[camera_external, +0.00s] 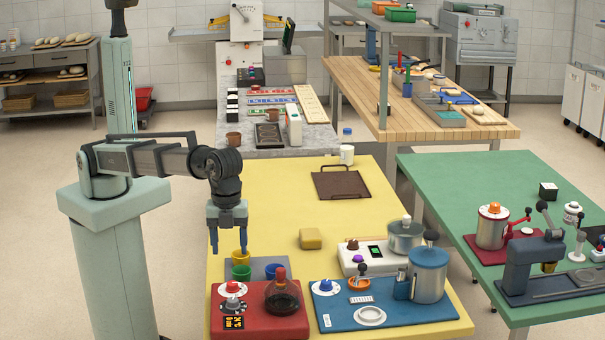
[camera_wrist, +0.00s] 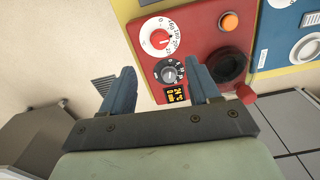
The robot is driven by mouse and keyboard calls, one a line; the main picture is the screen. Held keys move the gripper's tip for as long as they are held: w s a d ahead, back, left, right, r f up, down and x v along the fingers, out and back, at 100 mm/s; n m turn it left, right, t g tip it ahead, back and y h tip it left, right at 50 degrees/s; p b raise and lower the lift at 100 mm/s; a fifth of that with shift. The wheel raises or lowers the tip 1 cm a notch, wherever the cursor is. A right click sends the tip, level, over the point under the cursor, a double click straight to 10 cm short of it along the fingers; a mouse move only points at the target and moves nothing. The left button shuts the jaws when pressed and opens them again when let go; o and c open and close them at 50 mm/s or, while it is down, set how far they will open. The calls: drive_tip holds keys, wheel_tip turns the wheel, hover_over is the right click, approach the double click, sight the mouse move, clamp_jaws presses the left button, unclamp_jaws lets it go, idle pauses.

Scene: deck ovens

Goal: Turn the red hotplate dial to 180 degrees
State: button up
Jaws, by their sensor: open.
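The red hotplate (camera_external: 260,325) sits at the front left of the yellow table. Its red dial (camera_external: 233,287) stands on a white ring; in the wrist view this dial (camera_wrist: 159,40) has numbers around it and a white mark on the knob. Below it there are a black-ringed grey dial (camera_wrist: 168,72) and a lit display (camera_wrist: 176,96) that seems to read 24 °C. A dark flask (camera_external: 283,297) stands on the plate's right side. My gripper (camera_external: 228,242) is open and empty, pointing down above the hotplate's left side, apart from the dial.
Yellow, green (camera_external: 241,272) and blue cups stand on a grey tray just behind the hotplate, close to my gripper. A blue station (camera_external: 350,320) with a tall blue pot (camera_external: 428,275) stands to the right.

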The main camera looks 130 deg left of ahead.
drive_tip(key=shift+r, duration=1.9)
